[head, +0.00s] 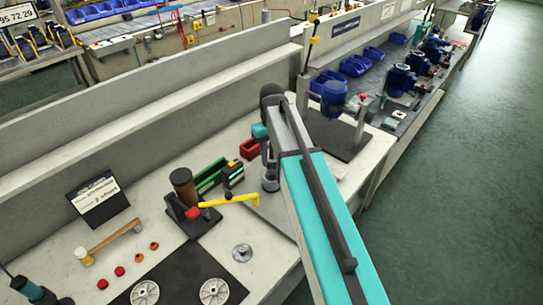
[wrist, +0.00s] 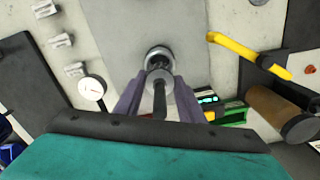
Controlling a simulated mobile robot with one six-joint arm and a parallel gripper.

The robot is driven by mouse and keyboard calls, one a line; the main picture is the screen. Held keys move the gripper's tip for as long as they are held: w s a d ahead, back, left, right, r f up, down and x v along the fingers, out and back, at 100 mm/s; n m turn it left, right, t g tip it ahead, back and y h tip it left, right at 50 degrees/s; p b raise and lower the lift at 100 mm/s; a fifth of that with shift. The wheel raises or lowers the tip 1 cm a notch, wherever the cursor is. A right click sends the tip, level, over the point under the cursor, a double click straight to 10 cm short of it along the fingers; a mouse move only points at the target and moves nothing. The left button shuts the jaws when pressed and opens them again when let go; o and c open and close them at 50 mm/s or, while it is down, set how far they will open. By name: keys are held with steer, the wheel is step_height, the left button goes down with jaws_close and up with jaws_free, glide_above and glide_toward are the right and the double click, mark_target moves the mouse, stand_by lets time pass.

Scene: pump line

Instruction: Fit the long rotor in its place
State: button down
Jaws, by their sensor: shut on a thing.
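My gripper (wrist: 160,98) is shut on the long rotor (wrist: 159,86), a grey metal piece with a dark shaft, in the wrist view. The rotor points away from the wrist toward a round silver metal housing (wrist: 158,56) on a grey plate (wrist: 130,25). The rotor overlaps the housing's opening in this view; I cannot tell how deep it sits in it. In the head view the silver housing (head: 270,180) stands directly below my gripper, and my arm hides part of the plate and the rotor.
A press with a yellow lever (head: 230,201) and a brown cylinder (head: 184,186) stand to the left. A green bin (head: 210,176) and a red bin (head: 250,148) lie close by. A white dial (wrist: 92,88) and small metal blocks (wrist: 61,41) lie beside the plate.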

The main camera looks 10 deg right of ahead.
mark_target(272, 166)
steer(key=shift+f+b, duration=0.95)
steer(key=shift+f, duration=1.6)
stand_by(2.8)
steer(key=c, duration=0.9)
jaws_free()
steer(key=shift+r+p, duration=1.6)
steer(key=shift+r, duration=0.9)
steer(key=shift+s, duration=0.15)
